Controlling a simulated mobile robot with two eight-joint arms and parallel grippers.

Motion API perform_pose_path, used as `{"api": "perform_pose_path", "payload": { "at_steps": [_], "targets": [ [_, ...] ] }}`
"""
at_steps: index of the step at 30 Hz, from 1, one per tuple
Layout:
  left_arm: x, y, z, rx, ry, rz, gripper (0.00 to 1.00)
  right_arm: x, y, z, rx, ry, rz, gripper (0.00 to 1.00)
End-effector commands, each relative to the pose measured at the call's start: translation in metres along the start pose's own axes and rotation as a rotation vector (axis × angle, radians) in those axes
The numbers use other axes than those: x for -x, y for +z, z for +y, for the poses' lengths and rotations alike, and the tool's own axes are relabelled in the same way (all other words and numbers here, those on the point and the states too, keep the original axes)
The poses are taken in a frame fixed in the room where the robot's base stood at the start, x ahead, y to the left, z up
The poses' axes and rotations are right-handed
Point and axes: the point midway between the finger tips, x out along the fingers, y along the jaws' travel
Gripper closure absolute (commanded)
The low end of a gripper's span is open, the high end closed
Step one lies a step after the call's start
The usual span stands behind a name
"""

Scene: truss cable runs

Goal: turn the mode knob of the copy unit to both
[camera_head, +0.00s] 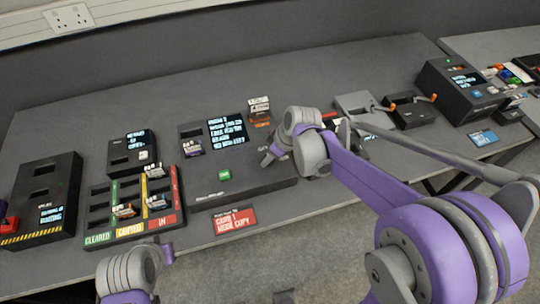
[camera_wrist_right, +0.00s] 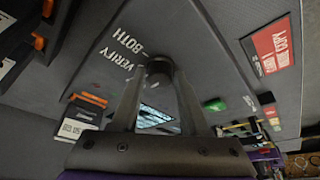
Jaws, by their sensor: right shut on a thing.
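The copy unit (camera_head: 250,183) is a dark box with a lit screen (camera_head: 227,131) and a green button (camera_head: 224,175); the button also shows in the wrist view (camera_wrist_right: 214,104). My right gripper (camera_head: 270,154) is over the right part of its top. In the wrist view the gripper (camera_wrist_right: 160,78) is shut on the dark round mode knob (camera_wrist_right: 160,66). The printed words BOTH (camera_wrist_right: 128,41) and VERIFY (camera_wrist_right: 117,60) lie beside the knob. I cannot tell where the knob points. My left gripper (camera_head: 168,254) is at the lower left, partly seen, away from the unit.
A sorting tray (camera_head: 130,232) with coloured columns stands to the left, near a small screen box (camera_head: 120,158). Small cards (camera_head: 259,110) stand behind the unit. More dark boxes (camera_head: 450,90) are at the right.

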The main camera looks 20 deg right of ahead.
Motion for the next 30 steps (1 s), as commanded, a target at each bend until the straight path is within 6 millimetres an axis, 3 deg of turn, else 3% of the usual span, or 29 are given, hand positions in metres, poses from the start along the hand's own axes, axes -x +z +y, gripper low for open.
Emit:
{"api": "perform_pose_path", "payload": {
  "at_steps": [30],
  "targets": [
    [-0.013,0.012,0.0,0.0,0.0,-0.009,0.5,-0.002,-0.003,-0.006,-0.828,0.346,0.0,1.0]
  ]
}}
